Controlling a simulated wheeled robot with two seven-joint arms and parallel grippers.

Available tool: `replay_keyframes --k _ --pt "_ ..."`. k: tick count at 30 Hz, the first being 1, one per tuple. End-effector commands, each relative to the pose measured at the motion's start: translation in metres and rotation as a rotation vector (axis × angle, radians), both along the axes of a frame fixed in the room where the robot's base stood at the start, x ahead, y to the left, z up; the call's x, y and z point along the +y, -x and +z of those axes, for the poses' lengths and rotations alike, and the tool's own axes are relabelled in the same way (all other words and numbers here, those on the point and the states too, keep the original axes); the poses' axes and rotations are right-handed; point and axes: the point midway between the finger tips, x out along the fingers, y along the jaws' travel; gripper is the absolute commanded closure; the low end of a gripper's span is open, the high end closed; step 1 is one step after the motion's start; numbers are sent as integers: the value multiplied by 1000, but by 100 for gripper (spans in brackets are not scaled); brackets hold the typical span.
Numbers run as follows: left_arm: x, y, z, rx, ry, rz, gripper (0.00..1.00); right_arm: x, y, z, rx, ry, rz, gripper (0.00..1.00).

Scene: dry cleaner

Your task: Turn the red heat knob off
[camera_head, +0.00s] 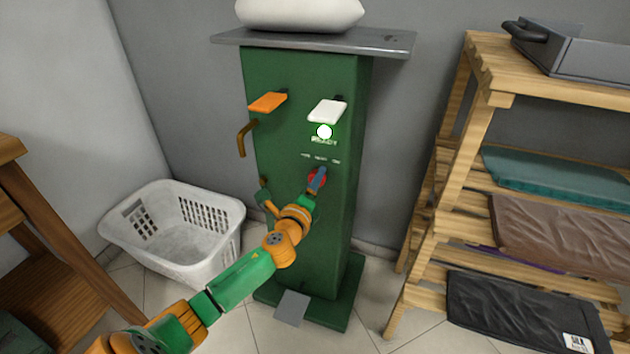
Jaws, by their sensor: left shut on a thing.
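The red heat knob (317,181) is on the front of the green machine column (300,75), below small white marks. A blue pointer or handle seems to lie across it. My left gripper (312,190) reaches up from the lower left and is shut on the red knob. Its fingers and wrist hide part of the knob, so its exact setting cannot be read. A white light (325,132) glows above a label reading READY. My right gripper is not in view.
An orange lever (268,102) and a white lever (328,111) stick out above the knob. A brown hook (244,139) is on the left edge. A white laundry basket (180,225) stands left; a wooden shelf (455,150) with folded garments stands right. A grey pedal (292,308) is at the base.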

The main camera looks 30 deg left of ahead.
Motion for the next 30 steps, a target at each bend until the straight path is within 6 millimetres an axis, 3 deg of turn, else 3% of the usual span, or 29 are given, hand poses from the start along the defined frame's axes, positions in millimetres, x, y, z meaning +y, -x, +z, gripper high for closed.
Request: replay_keyframes --k 18,30 --pt "0 1 -1 -131 565 2 100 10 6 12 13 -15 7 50" --pt "0 1 -1 -196 831 2 100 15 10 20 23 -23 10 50"
